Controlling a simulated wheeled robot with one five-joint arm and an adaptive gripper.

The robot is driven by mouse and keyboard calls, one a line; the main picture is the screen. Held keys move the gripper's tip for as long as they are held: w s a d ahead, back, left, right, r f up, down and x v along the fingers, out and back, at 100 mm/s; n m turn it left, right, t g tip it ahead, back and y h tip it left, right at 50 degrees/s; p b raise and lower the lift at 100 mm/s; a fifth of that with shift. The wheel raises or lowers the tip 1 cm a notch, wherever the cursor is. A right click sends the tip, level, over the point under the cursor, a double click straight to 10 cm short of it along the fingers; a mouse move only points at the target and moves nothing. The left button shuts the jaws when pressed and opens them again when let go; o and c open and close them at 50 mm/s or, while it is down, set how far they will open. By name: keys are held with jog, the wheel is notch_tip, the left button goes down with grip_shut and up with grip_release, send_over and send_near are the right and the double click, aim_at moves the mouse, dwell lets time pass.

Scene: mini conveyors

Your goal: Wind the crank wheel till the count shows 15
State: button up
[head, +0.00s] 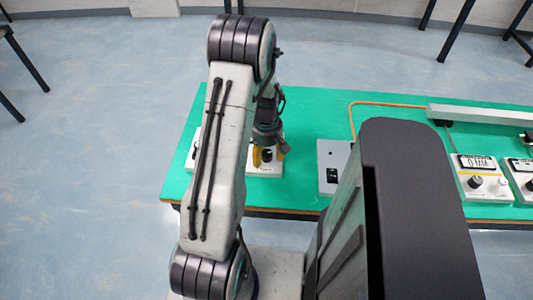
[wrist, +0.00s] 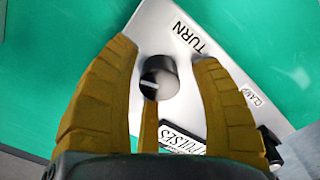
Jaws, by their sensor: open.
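A white panel (wrist: 180,20) lettered TURN, CLAMP and PULSES lies under my gripper in the wrist view. A round black knob (wrist: 157,78) with a white mark stands on it, apparently the crank wheel. Dark-edged parts by the PULSES lettering are partly hidden by the right finger, and I can read no count. In the head view my gripper (head: 267,153) is over the white box (head: 267,171) on the green table, which my arm partly hides.
A grey box (head: 333,153) with a black switch stands to the right on the green table (head: 310,115). Farther right are two boxes with displays and knobs (head: 477,181), too small to read. A long pale rail (head: 480,115) and an orange cable (head: 385,104) lie behind.

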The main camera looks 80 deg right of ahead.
grip_shut()
dwell(0.6)
jog(key=shift+m, duration=0.4)
dwell(0.4)
jog(key=m+b, duration=0.2)
jog(key=m, duration=0.1)
jog(key=shift+f+m, duration=0.1)
jog(key=shift+m, duration=0.3)
jog(key=m+b, duration=0.2)
jog(key=m, duration=0.3)
jog(key=shift+m, duration=0.6)
grip_release()
jog(key=shift+r, duration=0.25)
